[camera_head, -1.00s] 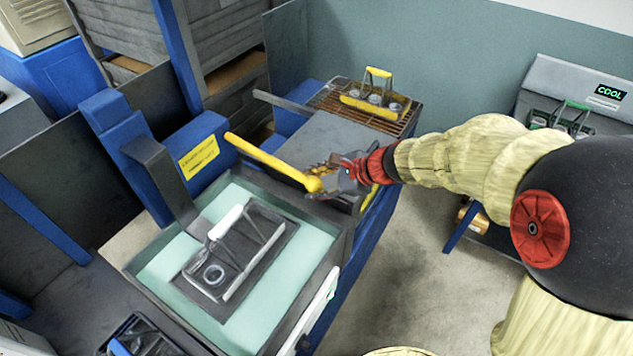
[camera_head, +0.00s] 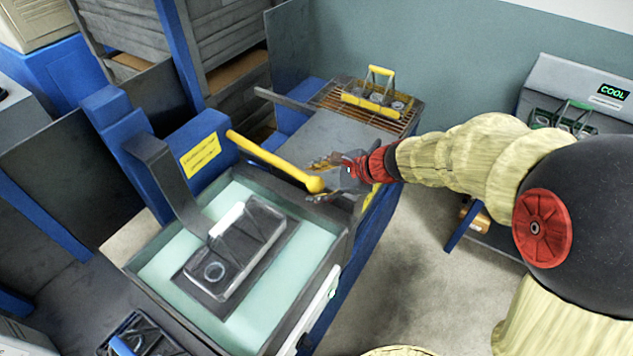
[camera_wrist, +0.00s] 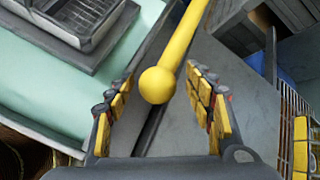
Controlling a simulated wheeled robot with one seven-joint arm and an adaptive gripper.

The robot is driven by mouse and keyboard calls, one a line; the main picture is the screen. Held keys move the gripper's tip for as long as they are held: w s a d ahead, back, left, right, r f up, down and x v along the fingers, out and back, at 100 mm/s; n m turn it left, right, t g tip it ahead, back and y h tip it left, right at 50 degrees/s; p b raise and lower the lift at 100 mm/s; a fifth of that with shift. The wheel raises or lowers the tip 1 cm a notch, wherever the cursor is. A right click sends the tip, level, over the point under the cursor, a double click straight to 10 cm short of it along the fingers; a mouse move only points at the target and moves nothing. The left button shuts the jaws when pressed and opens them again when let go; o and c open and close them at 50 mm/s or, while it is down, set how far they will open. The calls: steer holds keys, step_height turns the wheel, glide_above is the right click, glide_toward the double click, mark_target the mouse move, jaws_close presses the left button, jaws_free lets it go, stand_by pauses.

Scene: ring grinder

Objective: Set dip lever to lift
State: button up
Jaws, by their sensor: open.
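The dip lever is a yellow bar (camera_head: 270,160) with a ball knob (camera_head: 316,185), sloping down to the right from the blue post. It also shows in the wrist view (camera_wrist: 182,45), its ball end toward me. My gripper (camera_head: 325,175) is open at the ball end. In the wrist view, the ball appears between the two yellow-padded fingers (camera_wrist: 163,112), with space on both sides. Whether the fingers reach around it in depth is unclear. A carrier with a white handle (camera_head: 227,219) sits in the pale green tank (camera_head: 165,270) below a grey hanging arm (camera_head: 165,180).
A grey deck (camera_head: 335,138) lies behind the lever. A wire rack (camera_head: 405,122) beyond it bears a yellow-handled carrier (camera_head: 372,101). A machine with a green "COOL" display (camera_head: 614,92) stands at right. Floor (camera_head: 400,260) is clear in front of my arm.

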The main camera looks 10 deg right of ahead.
steer(key=v, duration=1.1)
steer(key=shift+s+d+r, duration=0.15)
steer(key=shift+d+r, duration=0.1)
steer(key=shift+r, duration=0.05)
steer(key=shift+c, duration=0.4)
